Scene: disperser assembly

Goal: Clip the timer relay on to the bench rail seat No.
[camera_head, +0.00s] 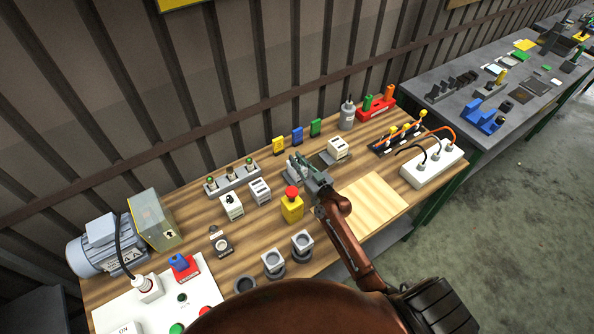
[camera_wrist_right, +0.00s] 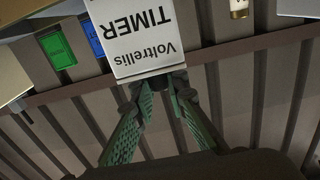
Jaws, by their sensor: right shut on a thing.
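The timer relay (camera_wrist_right: 145,38) is a white block lettered "Voltrellis TIMER", upside down in the right wrist view. My right gripper (camera_wrist_right: 160,90) is shut on its edge. In the head view my right gripper (camera_head: 306,166) is over the middle of the wooden bench, with the relay's pale body (camera_head: 293,172) partly hidden by the fingers. Just right of it a white module (camera_head: 338,148) stands by a dark grey base (camera_head: 321,160), perhaps the rail; seat numbers are too small to read. I cannot tell whether the relay touches anything below. My left gripper is not in view.
White modules (camera_head: 231,206) stand left of the gripper, with a yellow emergency-stop box (camera_head: 292,207) in front. Yellow, blue and green blocks (camera_head: 297,135) line the back. A bare pale board (camera_head: 372,205) lies right of my forearm. A white socket strip (camera_head: 432,166) is farther right.

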